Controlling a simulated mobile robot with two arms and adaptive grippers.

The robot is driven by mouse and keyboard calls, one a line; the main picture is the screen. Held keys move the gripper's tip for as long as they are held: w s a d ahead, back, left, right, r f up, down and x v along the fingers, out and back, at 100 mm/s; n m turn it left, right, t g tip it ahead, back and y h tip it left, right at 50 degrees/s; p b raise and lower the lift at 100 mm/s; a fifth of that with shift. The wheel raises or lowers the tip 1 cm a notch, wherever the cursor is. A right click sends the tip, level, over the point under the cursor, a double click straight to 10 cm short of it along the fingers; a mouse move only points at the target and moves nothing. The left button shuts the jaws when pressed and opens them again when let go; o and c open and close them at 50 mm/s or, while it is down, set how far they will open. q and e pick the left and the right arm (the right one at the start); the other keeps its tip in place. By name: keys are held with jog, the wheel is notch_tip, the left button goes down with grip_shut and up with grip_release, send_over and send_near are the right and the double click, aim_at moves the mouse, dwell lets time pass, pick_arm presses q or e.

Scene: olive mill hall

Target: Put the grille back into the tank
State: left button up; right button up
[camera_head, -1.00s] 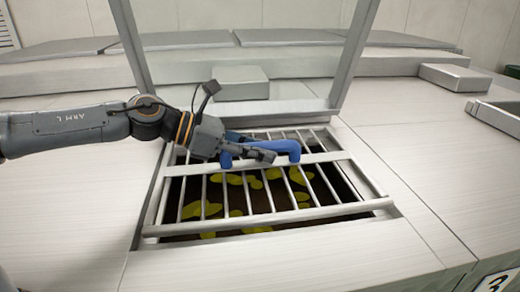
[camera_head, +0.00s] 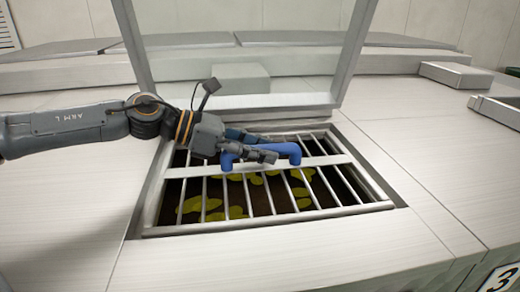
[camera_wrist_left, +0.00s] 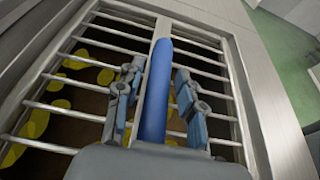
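The grille (camera_head: 337,212), light metal bars with a blue handle (camera_head: 288,150) on its cross bar, lies level within the rim of the tank (camera_head: 392,190). Dark contents with yellow-green patches show beneath the bars. My left gripper (camera_head: 260,148) is at the handle, with one finger on each side. In the left wrist view the handle (camera_wrist_left: 156,95) runs between the fingers, and narrow gaps show on both sides, so the gripper (camera_wrist_left: 155,85) looks open around it. The grille's far left corner is hidden by my arm. My right gripper is not in view.
A raised transparent lid (camera_head: 250,60) in a metal frame stands behind the opening. A flat block (camera_head: 240,76) shows through it. Bare metal top (camera_head: 410,140) lies right of the opening. Another metal frame (camera_head: 497,110) is at the right edge.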

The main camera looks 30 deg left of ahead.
pick_arm(q)
jog(key=shift+s+f, duration=0.1)
jog(key=shift+f, duration=0.15)
jog(key=shift+s+a+r, duration=0.3)
jog(key=shift+a+r, duration=0.15)
jog(key=shift+a, duration=0.05)
jog(key=shift+v, duration=5.4)
jog(key=shift+d, duration=0.1)
jog(key=r+p, duration=0.1)
jog(key=r, duration=0.2)
jog(key=s+d+r+p, duration=0.1)
jog(key=r+p, duration=0.1)
jog(key=r, duration=0.2)
jog(key=s+r+p, duration=0.1)
jog(key=r+p, duration=0.1)
jog(key=r, duration=0.2)
jog(key=shift+s+d, duration=0.25)
jog(key=shift+d, duration=0.15)
